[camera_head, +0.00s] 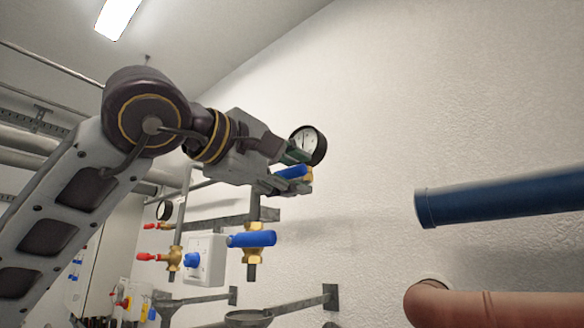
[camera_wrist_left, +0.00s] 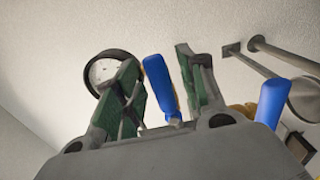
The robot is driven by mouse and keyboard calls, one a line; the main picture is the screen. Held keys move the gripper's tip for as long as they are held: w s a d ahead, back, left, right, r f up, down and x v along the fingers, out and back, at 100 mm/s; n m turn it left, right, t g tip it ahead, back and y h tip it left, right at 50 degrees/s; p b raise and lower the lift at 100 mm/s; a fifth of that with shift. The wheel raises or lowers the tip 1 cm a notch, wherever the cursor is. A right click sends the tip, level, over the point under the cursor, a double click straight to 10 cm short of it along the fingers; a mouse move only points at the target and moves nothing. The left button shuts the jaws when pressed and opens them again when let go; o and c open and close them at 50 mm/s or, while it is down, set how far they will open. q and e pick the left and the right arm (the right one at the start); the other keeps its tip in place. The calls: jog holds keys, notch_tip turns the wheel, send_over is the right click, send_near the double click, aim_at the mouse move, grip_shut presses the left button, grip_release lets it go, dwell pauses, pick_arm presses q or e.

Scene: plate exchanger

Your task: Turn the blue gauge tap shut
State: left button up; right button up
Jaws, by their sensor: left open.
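The blue gauge tap (camera_head: 292,172) is a small blue lever below a round white-faced gauge (camera_head: 307,145) with a black rim. My left gripper (camera_head: 286,169) is open at the tap, one finger above the lever and the other below it. In the left wrist view the blue lever (camera_wrist_left: 160,86) stands between the two green-padded fingers (camera_wrist_left: 163,82), nearer the left one; I cannot tell whether they touch. The gauge (camera_wrist_left: 106,72) is partly hidden behind the left finger. The tap's brass body is mostly hidden by my gripper. My right gripper is not in view.
Red-handled taps (camera_head: 147,257) are further left. A thick blue pipe (camera_head: 500,199) and a copper-coloured pipe (camera_head: 490,308) are at right. The wall between is clear.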

pick_arm(q)
jog(key=shift+w+d, duration=0.15)
jog(key=shift+w, duration=0.1)
grip_shut()
dwell(0.3)
